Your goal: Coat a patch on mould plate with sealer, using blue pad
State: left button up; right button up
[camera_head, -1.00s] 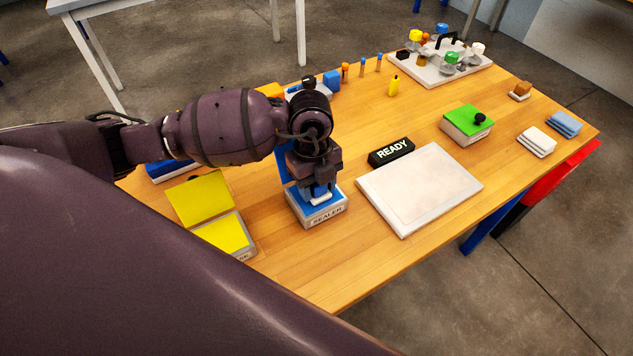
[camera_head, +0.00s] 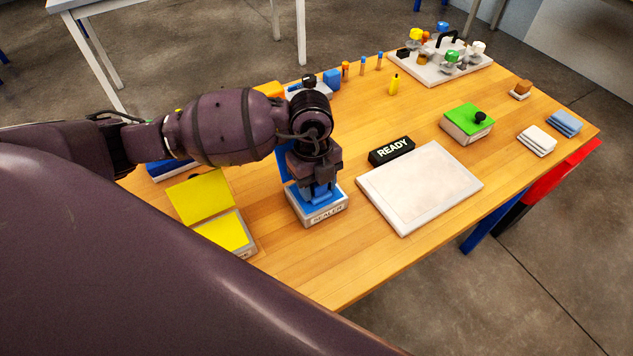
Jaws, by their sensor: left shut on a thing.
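My left gripper (camera_head: 318,188) points down over the sealer box (camera_head: 326,218), a low white box labelled SEALER. It is shut on the blue pad (camera_head: 322,198), which is at the box's open top. The gripper hides part of the pad, so I cannot tell whether the pad touches the sealer. A blue lid (camera_head: 283,164) stands up behind the box, partly hidden by my arm. The mould plate (camera_head: 367,187), a pale slab with a raised rim and a faintly beige face, lies to the right. My right gripper is not in view.
A black READY sign (camera_head: 391,151) stands behind the plate. An open yellow box (camera_head: 247,250) is left of the sealer. A green-lidded box (camera_head: 454,130), white cloths (camera_head: 537,142) and blue cloths (camera_head: 564,124) are at the right. The table front is clear.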

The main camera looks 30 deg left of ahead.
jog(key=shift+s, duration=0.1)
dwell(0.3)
pick_arm(q)
jog(key=shift+f, duration=0.1)
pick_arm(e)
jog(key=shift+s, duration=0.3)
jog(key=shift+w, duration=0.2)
